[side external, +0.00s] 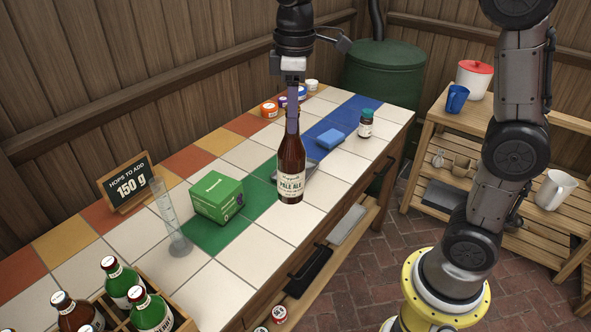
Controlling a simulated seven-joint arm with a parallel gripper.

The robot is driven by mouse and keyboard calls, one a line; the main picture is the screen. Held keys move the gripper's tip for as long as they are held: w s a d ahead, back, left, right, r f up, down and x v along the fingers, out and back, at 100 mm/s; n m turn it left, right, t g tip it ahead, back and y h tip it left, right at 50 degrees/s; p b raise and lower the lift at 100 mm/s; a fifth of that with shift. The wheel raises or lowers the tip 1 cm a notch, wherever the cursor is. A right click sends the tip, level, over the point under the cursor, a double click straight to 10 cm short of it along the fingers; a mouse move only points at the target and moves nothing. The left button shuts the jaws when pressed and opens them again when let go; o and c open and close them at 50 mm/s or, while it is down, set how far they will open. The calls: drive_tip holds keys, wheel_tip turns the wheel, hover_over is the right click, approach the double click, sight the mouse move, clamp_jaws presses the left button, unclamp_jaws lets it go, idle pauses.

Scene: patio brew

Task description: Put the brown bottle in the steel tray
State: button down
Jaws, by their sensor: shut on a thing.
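The brown bottle (290,187), with a cream pale ale label, is upright in the middle of the tiled counter. My gripper (292,112) points down from above and is shut on the bottle's neck. I cannot tell whether the bottle's base touches the tiles. A flat grey metal piece, which looks like the steel tray (311,168), lies just behind and right of the bottle. The bottle hides part of it.
A green box (217,197) and a clear cylinder (170,218) stand left of the bottle. A blue sponge (331,139) and small dark jar (366,124) are to its right. A wooden crate of bottles (180,318) is at front left. White tiles in front are clear.

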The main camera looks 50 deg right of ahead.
drive_tip(key=w+d+f+m, duration=0.25)
drive_tip(key=d+m, duration=0.45)
drive_tip(key=d, duration=1)
drive_tip(key=w+d+f, duration=0.5)
drive_tip(key=w+f, duration=0.7)
drive_tip(key=w, duration=0.1)
drive_tip(key=shift+w+d, duration=0.15)
drive_tip(key=shift+f, duration=0.15)
drive_tip(key=c, duration=0.5)
unclamp_jaws()
drive_tip(key=shift+f, duration=0.1)
